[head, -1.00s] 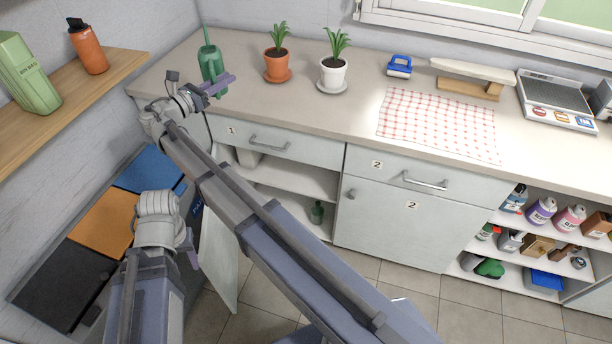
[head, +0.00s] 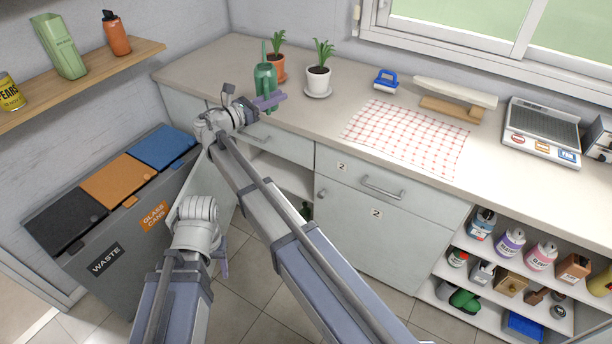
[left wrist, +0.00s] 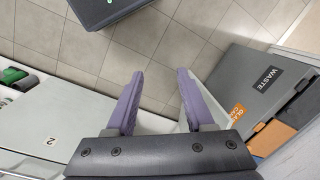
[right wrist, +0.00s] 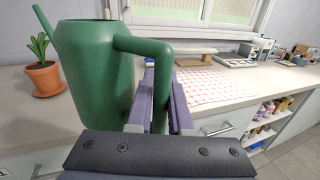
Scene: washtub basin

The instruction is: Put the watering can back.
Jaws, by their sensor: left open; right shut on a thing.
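The green watering can (head: 264,74) is at the front of the counter in the head view, before the orange-potted plant. In the right wrist view the can (right wrist: 92,75) fills the left side, roughly upright, and its handle passes between my fingers. My right gripper (head: 270,101) is shut on that handle; it also shows in the right wrist view (right wrist: 163,85). The can's bottom is partly hidden, so I cannot tell whether it touches the counter. My left gripper (head: 224,260) is low before the open cabinet; in the left wrist view it (left wrist: 158,75) is open and empty.
An open cabinet door (head: 210,185) stands near my arms, beside the waste bins (head: 115,185).

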